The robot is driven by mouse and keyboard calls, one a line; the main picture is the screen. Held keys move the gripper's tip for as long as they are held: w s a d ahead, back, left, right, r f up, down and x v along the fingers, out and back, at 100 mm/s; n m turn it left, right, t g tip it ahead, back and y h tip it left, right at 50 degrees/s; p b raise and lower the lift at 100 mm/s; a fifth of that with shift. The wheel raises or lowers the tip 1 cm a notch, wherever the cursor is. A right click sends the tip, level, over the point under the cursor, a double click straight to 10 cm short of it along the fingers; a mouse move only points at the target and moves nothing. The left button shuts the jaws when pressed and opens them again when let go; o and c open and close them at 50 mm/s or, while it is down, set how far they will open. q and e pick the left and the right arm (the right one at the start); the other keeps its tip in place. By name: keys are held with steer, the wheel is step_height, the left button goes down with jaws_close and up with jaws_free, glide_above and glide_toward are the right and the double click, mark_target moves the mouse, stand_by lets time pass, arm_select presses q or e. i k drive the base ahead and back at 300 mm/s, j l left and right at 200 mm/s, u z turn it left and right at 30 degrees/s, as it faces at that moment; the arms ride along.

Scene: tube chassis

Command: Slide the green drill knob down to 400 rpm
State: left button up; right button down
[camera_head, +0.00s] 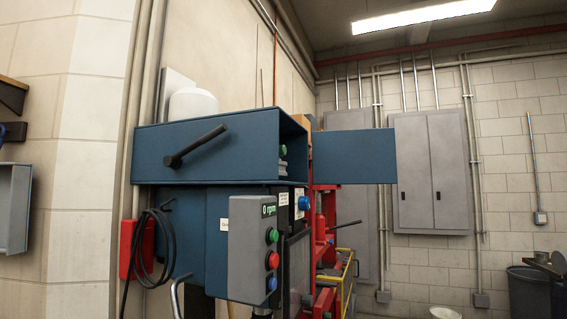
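The blue drill housing (190,160) stands in the middle, with a flat blue panel (353,156) sticking out to its right. A small green knob (283,150) shows at the housing's open right end, partly shaded. Below, a grey control box (245,265) has a display reading 0 rpm (268,210). On its side sit a round green knob or button (272,236), a red one (272,260) and a blue one (271,283). I cannot tell from looks alone which green part sets the speed. Neither of my grippers is in view.
A black lever (196,145) juts from the housing's front. A black cable hangs by a red box (128,250) at the left. Red and yellow machinery (328,270) stands behind the control box. Grey wall cabinets (430,170) and a dark bin (529,292) are at right.

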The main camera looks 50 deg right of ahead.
mark_target(282, 150)
steer(key=z, duration=1.5)
